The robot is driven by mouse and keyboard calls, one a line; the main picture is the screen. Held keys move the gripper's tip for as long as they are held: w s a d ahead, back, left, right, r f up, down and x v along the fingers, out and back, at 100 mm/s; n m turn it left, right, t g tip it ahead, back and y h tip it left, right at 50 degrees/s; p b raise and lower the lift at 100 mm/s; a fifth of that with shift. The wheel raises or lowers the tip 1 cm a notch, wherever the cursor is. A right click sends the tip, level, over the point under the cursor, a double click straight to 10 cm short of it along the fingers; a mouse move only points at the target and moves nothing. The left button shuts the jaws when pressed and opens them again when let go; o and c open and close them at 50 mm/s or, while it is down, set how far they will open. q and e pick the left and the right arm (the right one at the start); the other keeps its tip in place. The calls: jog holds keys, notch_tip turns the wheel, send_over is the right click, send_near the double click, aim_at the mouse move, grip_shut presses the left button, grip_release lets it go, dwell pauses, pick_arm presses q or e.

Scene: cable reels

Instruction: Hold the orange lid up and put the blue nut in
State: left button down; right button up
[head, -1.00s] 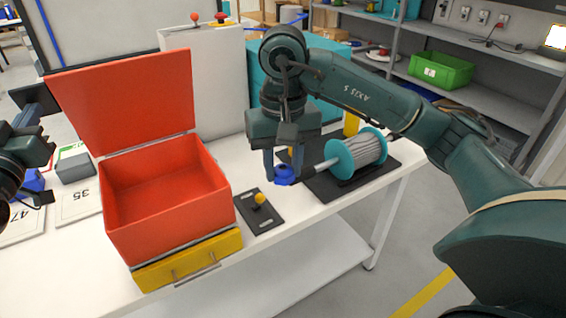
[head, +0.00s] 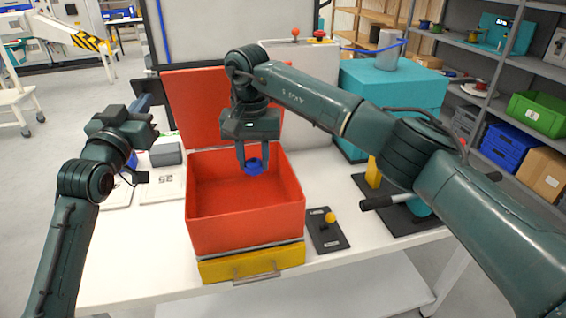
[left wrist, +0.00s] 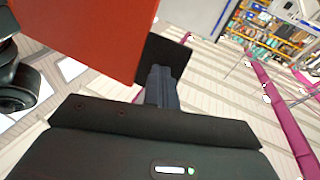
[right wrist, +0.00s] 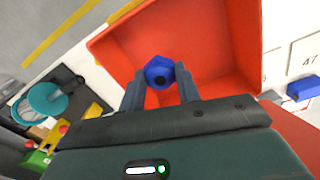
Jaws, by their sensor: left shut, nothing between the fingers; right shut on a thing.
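The orange box (head: 245,230) stands open on the white table. Its orange lid (head: 190,105) is raised behind it and also fills the upper left of the left wrist view (left wrist: 85,30). A dark tab (head: 148,88) sticks out at the lid's left edge. My left gripper (head: 143,104) is shut and empty beside this tab; in the left wrist view its fingers (left wrist: 160,88) overlap the tab, but contact is unclear. My right gripper (head: 253,160) is shut on the blue nut (head: 254,167), holding it over the box opening. The right wrist view shows the nut (right wrist: 159,72) between the fingertips.
A yellow drawer front (head: 252,264) sits under the box. A black plate with a yellow knob (head: 330,217) is right of it. A teal block (head: 390,95) and a grey cabinet (head: 312,75) stand behind. Numbered plates (right wrist: 303,52) lie left of the box.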

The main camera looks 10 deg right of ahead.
jog(key=shift+w+a, duration=0.3)
jog(key=shift+a, duration=0.1)
jog(key=shift+f, duration=6.95)
jog(key=o, duration=1.1)
